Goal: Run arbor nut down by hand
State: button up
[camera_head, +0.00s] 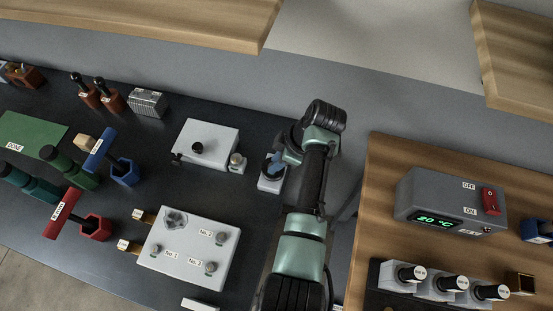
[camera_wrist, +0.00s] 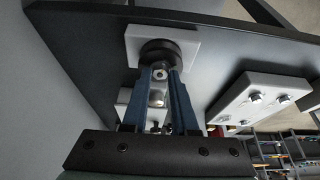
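A small pale block (camera_head: 268,186) stands at the back right of the dark bench, below my gripper (camera_head: 274,163). In the wrist view the block (camera_wrist: 188,44) carries a round black disc (camera_wrist: 172,50). A small silver piece, perhaps the arbor nut (camera_wrist: 160,73), shows in front of the disc. My gripper's two blue fingers (camera_wrist: 163,74) stand apart, one on each side of this piece. I cannot tell whether they touch it. A second silver rounded part (camera_wrist: 156,99) shows between the fingers, lower in the picture. In the head view my arm partly covers this spot.
A grey box with a black knob (camera_head: 210,142) stands left of the block. A pale plate marked No. 1 to No. 3 (camera_head: 178,262) lies nearer. Red (camera_head: 96,230) and blue (camera_head: 126,175) holders stand left. A wooden table with a control box (camera_head: 440,196) is right.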

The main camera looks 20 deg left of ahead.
grip_shut()
jog(key=shift+s+r+m+p, duration=0.15)
jog(key=shift+m+p, duration=0.5)
jog(key=shift+m, duration=0.05)
jog(key=shift+m+t+p, duration=0.35)
jog(key=shift+m+t, duration=0.25)
jog(key=shift+m, duration=0.3)
jog(key=o, duration=0.6)
grip_release()
